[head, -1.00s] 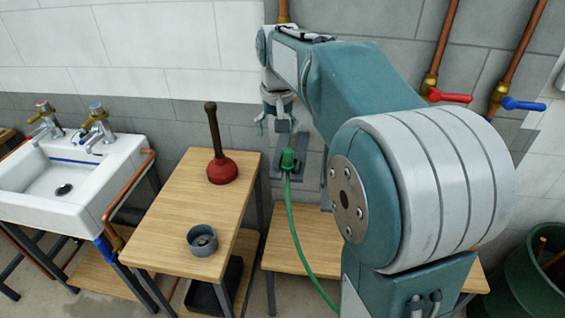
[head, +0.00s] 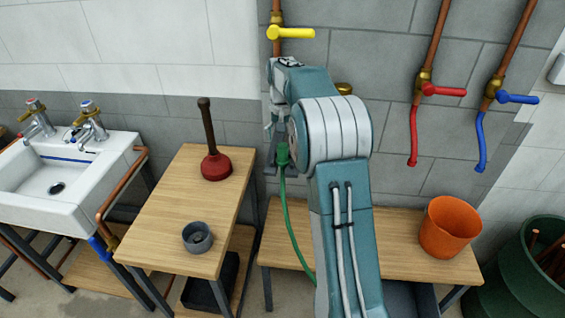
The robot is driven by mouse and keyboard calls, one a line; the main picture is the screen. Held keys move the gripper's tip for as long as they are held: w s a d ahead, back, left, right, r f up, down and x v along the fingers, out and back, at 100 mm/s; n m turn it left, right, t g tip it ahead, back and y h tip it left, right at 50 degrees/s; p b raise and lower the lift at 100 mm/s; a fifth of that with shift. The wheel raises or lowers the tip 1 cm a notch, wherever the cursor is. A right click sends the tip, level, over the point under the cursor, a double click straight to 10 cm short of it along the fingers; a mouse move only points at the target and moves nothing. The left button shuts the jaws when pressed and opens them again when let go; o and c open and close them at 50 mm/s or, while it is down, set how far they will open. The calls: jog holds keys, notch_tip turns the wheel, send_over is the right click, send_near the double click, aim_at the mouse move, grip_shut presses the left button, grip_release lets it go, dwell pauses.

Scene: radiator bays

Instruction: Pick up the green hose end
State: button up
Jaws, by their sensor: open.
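The green hose end (head: 283,153) stands upright at a grey bracket by the wall, in the middle of the head view. Its green hose (head: 289,215) hangs down in front of the wooden bench. My gripper (head: 274,132) is open, just above and slightly left of the hose end. My forearm covers part of the gripper, and its fingers are small and hard to make out. I cannot tell whether they touch the hose end.
A wooden table (head: 190,182) on the left holds a red plunger (head: 215,166) and a grey cup (head: 197,237). An orange bucket (head: 449,227) stands on the right bench. Yellow (head: 291,33), red (head: 443,90) and blue (head: 517,98) valve handles project from wall pipes.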

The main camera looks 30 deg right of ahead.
aim_at(282, 145)
notch_tip(282, 145, down, 5)
jog(key=shift+s+f, duration=0.15)
jog(key=shift+f, duration=0.05)
grip_shut()
